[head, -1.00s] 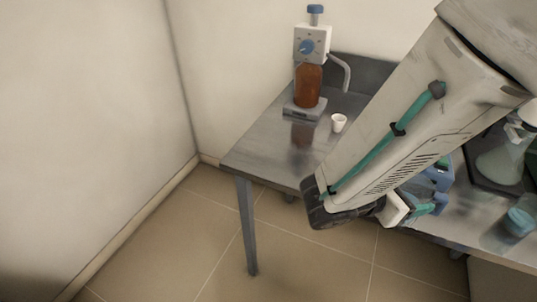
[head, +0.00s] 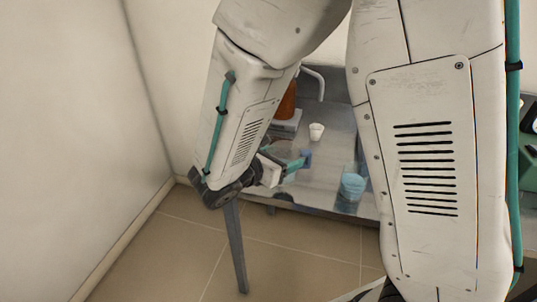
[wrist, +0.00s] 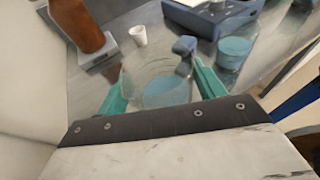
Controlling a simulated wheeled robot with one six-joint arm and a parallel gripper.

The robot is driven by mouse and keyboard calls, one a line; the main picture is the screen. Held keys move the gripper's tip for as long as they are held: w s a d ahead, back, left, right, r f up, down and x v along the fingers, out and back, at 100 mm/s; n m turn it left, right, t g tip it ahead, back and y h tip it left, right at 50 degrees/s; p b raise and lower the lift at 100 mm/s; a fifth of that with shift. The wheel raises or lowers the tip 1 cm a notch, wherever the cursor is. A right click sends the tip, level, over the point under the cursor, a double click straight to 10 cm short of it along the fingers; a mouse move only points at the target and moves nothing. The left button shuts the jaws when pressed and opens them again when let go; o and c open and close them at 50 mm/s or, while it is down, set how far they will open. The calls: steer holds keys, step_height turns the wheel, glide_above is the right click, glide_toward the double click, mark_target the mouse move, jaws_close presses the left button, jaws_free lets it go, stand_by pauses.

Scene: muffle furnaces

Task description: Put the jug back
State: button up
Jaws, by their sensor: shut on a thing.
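A clear jug with light blue liquid (wrist: 165,93) is between the two teal fingers of my gripper (wrist: 160,88) in the wrist view. The gripper is shut on it. In the head view my gripper (head: 284,166) is over the near left part of the metal table, and the jug (head: 286,149) is mostly hidden by my arm. I cannot tell whether its base touches the table. A second clear vessel with blue liquid (head: 352,186) stands on the table to the right; it also shows in the wrist view (wrist: 234,50).
A brown bottle (head: 287,101) stands on a grey base at the back, partly hidden by my arm. A small white cup (head: 316,131) stands beside it. A blue-grey device (wrist: 212,15) is on the table. The metal table (head: 338,135) has bare room around the cup. A wall rises at left.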

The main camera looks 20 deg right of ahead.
steer(key=shift+w+d+f, duration=0.1)
steer(key=shift+w+f, duration=0.6)
steer(key=shift+w, duration=0.65)
steer(key=shift+w+d+f, duration=0.1)
steer(key=shift+w+f, duration=0.6)
steer(key=shift+w, duration=0.65)
steer(key=shift+w+d+f, duration=0.1)
steer(key=shift+w+f, duration=0.6)
steer(key=shift+w, duration=0.65)
steer(key=o, duration=1.5)
steer(key=shift+f, duration=0.15)
